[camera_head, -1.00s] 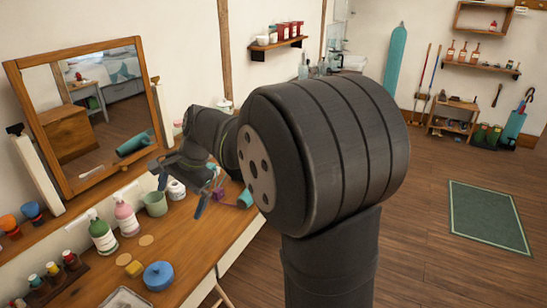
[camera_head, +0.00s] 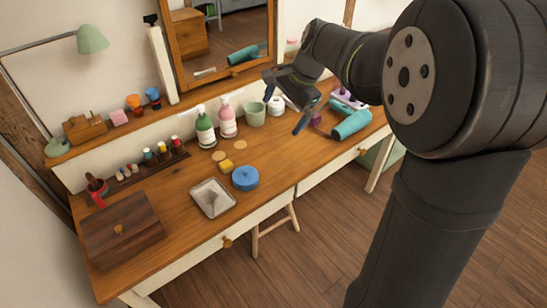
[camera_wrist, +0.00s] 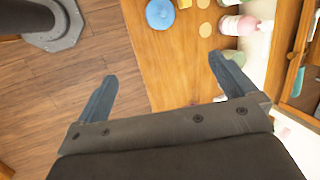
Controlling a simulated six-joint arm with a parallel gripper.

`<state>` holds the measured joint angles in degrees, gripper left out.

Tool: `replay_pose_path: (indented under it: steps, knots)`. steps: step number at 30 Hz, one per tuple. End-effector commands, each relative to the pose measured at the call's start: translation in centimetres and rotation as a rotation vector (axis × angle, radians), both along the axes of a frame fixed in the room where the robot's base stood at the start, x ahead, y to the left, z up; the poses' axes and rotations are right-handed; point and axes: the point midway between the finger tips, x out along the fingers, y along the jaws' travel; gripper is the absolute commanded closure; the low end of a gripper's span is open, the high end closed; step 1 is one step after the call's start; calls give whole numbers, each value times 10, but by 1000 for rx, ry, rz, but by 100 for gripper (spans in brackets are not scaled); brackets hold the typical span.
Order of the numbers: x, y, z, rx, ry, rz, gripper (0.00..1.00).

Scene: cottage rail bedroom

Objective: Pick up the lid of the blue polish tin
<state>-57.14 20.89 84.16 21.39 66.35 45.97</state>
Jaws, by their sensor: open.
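The blue polish tin (camera_head: 246,179) stands on the wooden dressing table with its lid on, a small knob on top. It also shows at the top of the wrist view (camera_wrist: 160,13). My gripper (camera_head: 286,104) is open and empty, above the table to the right of and behind the tin in the head view. In the wrist view its two fingers (camera_wrist: 165,82) are wide apart, with the table edge and floor below, and the tin lies beyond the fingertips. Nothing hides the tin.
A wooden box (camera_head: 122,230) is at the front left. A teal roll (camera_head: 351,125) lies at the right. The mirror (camera_head: 223,40) stands behind.

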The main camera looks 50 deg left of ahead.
Motion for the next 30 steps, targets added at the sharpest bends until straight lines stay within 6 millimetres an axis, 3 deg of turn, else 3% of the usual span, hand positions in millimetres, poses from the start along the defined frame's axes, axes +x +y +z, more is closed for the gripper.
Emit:
replay_pose_path:
  steps: [9, 14, 22, 30]
  knots:
    - [-43, 76, -70, -156, -191, 466, 0]
    - [-64, 104, -98, -216, -274, 660, 0]
    - [-73, 114, -127, -244, -310, 744, 0]
    - [-72, 113, -186, -243, -308, 741, 0]
